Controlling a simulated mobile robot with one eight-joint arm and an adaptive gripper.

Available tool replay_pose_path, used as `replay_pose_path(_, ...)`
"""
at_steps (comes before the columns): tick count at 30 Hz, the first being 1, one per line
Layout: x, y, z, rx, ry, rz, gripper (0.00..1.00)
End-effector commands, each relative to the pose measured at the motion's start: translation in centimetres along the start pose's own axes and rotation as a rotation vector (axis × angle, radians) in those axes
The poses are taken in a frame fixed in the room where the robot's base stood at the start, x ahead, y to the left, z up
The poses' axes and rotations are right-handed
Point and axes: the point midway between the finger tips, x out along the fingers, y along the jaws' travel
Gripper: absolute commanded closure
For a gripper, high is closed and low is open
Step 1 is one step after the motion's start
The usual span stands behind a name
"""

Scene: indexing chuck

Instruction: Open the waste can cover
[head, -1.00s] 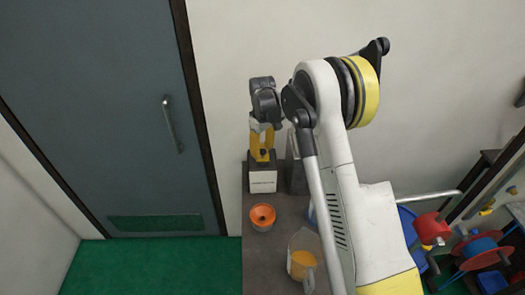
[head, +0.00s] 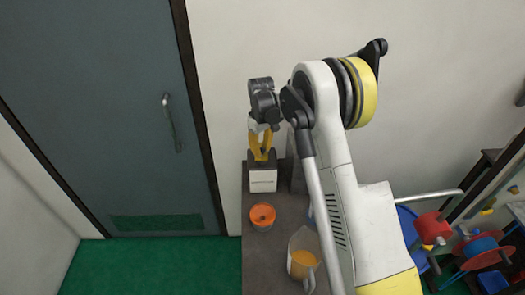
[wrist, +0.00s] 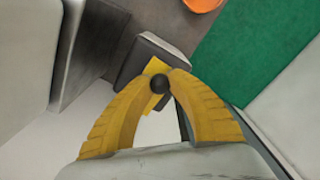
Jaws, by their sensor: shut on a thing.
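My gripper (wrist: 163,77) has its two curved yellow fingers closed around a small black knob (wrist: 159,84). The knob sits on a yellow lever (wrist: 157,70) on a dark-topped box. In the head view my gripper (head: 262,154) is directly above this box (head: 263,181), which has a white, labelled front. A round orange container (head: 262,216) stands in front of the box, apart from my gripper. Its top looks covered. Its rim also shows at the top of the wrist view (wrist: 203,4). I cannot tell for sure which part is the waste can cover.
A clear jug (head: 303,258) with orange contents stands nearer on the dark table (head: 262,250). My arm hides much of the table's right side. A grey door (head: 110,110) is at left. A cluttered red and blue apparatus (head: 475,248) is at right.

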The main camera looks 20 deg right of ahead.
Motion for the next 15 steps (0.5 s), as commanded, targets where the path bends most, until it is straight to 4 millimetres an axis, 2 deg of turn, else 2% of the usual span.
replay_pose_path(15, 0.3, -1.7, -2.6, 0.426, 0.000, 0.000, 1.00)
